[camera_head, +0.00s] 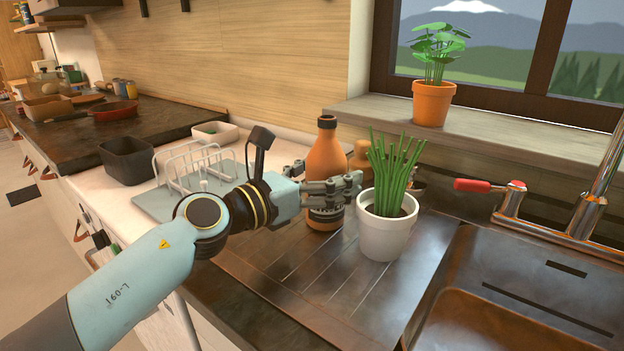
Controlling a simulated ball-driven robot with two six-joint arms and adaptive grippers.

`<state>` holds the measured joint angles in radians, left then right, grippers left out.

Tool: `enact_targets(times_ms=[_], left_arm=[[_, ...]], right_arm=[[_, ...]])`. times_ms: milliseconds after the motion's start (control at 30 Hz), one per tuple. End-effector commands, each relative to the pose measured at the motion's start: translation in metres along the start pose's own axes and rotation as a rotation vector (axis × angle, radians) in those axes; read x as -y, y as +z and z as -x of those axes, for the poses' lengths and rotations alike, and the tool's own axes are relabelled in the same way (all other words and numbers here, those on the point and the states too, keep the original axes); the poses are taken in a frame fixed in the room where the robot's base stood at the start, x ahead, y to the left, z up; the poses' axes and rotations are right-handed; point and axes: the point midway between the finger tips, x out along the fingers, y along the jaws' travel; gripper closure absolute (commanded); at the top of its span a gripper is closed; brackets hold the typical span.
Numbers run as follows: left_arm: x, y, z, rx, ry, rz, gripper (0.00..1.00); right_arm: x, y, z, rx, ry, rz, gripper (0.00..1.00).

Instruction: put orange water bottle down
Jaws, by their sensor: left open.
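The orange water bottle (326,157) stands upright on the ribbed metal drainboard (290,255), left of a white plant pot. It has a dark cap and a dark band low on its body. My left gripper (345,188) is open, with its fingers across the front of the bottle's lower half. The fingers hide part of the bottle, and I cannot tell whether they touch it. My right gripper is not in view.
A white pot (385,233) with green stalks stands close right of the fingers. A smaller orange-brown vessel (361,158) is behind. A dish rack (190,172) and black bin (126,160) are left. The sink (510,300) and red-handled tap (512,205) are right.

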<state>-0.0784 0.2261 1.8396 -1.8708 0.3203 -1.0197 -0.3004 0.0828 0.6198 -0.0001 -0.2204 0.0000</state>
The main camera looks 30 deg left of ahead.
Motion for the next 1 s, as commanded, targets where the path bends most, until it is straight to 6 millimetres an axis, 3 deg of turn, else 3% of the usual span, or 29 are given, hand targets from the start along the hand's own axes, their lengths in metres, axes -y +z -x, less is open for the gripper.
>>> enact_targets(times_ms=[167,500,700,1000], left_arm=[[0.000,0.000,0.026,-0.005,-0.002,-0.004,0.13],[0.001,-0.002,0.101,-0.005,-0.004,-0.004,0.13],[0.000,0.000,0.118,-0.001,-0.001,-0.001,0.13],[0.000,0.002,0.120,0.001,0.000,0.000,0.13]], right_arm=[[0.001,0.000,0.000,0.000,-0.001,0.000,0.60],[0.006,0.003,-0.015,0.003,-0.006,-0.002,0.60],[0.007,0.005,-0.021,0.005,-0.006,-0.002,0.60],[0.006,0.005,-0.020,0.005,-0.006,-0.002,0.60]])
